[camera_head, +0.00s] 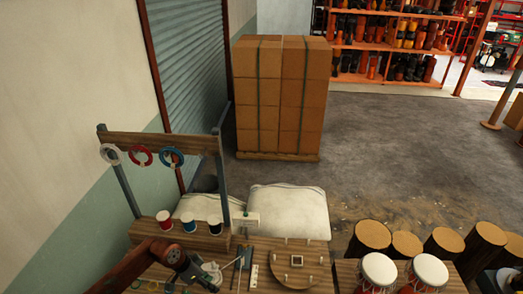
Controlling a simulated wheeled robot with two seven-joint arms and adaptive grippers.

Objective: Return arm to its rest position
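My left arm comes in from the lower left as a reddish-brown link. It ends in a dark wrist and my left gripper (203,275), low over the left part of the wooden workbench (240,243). The gripper is small and dark here, and its fingers are hard to make out against the clutter, so I cannot tell whether it is open or shut. A pale coil of cord (211,272) lies right beside it; I cannot tell whether they touch. My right arm and gripper are not in view.
Red, blue and black spools (189,222) stand behind my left gripper, under a rack (160,144) with hanging rings. A round pegged board (288,278) lies to the right. Two white-headed drums (428,270) and several log pieces (405,245) stand farther right.

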